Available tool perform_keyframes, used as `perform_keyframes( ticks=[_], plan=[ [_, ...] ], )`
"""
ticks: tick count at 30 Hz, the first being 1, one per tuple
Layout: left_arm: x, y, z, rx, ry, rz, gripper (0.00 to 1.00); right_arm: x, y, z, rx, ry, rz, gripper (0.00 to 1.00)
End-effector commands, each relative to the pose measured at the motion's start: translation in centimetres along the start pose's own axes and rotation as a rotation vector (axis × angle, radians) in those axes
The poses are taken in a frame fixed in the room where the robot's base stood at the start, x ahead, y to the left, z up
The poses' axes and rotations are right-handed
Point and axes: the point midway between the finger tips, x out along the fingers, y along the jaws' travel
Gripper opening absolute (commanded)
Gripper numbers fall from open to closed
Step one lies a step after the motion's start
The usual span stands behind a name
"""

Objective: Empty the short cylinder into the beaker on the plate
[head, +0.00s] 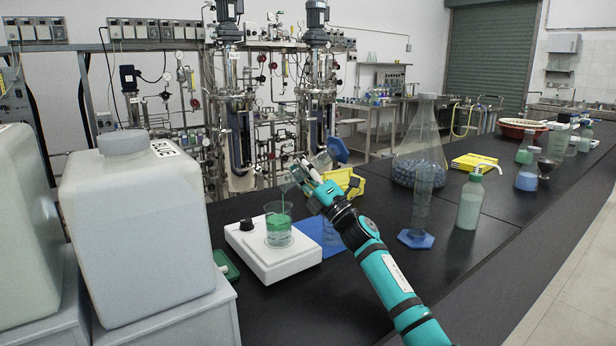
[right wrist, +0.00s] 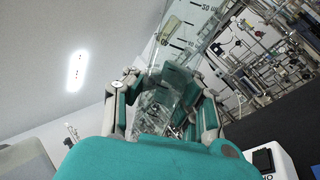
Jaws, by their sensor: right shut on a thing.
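My right gripper (head: 312,178) is shut on the short cylinder (head: 298,174), a clear graduated glass with a blue base. It holds the cylinder steeply tilted, base up to the right and mouth down to the left, above the beaker. The beaker (head: 279,232) stands upright on the white plate (head: 285,262) and holds green liquid. A thin green streak runs from near the cylinder's mouth down into the beaker. In the right wrist view the cylinder (right wrist: 178,45) shows its scale marks between the fingers (right wrist: 165,95). My left gripper is out of view.
A tall cylinder (head: 421,205) on a blue foot stands right of my arm. A big white canister (head: 135,235) stands left. The bench's front right is clear.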

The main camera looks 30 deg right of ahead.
Motion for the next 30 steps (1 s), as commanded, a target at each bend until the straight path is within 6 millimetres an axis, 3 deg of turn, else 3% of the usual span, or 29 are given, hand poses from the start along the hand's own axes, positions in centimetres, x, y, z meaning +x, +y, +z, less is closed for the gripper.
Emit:
perform_keyframes(
  ticks=[7,21,27,30],
  plan=[
    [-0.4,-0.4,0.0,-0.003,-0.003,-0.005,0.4,0.3,0.5,0.4,0.005,-0.006,0.002,0.0],
    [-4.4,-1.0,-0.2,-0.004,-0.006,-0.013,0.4,2.5,3.3,6.1,0.208,-0.153,-0.004,0.0],
    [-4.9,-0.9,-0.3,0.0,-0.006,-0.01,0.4,2.7,3.5,6.9,0.264,-0.192,-0.004,0.0],
    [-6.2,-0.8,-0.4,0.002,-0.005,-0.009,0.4,3.0,3.9,7.8,0.402,-0.289,-0.004,0.0]
  ],
)
